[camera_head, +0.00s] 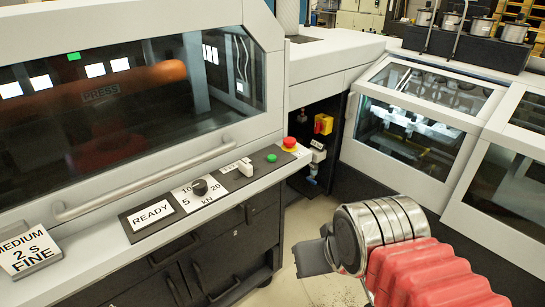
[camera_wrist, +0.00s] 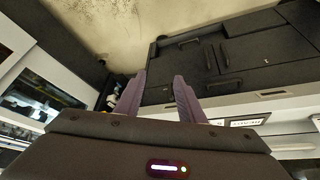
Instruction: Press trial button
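A control panel runs along the front ledge of the press in the head view. On it are a green button (camera_head: 271,158), a red button (camera_head: 289,143) on a yellow base, a white switch (camera_head: 244,167) and a black dial (camera_head: 199,187) marked 5, 10, 20 kN. No readable label marks any of these as the trial button. My gripper (camera_head: 312,258) is right of and below the panel, apart from it. In the wrist view my gripper's two fingers (camera_wrist: 159,76) stand apart with nothing between them. The buttons cannot be made out in the wrist view.
A READY sign (camera_head: 152,214) and a MEDIUM 2 s FINE sign (camera_head: 30,250) sit on the ledge. A long handle bar (camera_head: 145,180) runs above the panel. Dark cabinets (camera_head: 205,262) stand below. A glazed machine (camera_head: 410,120) stands at the right. The floor between is clear.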

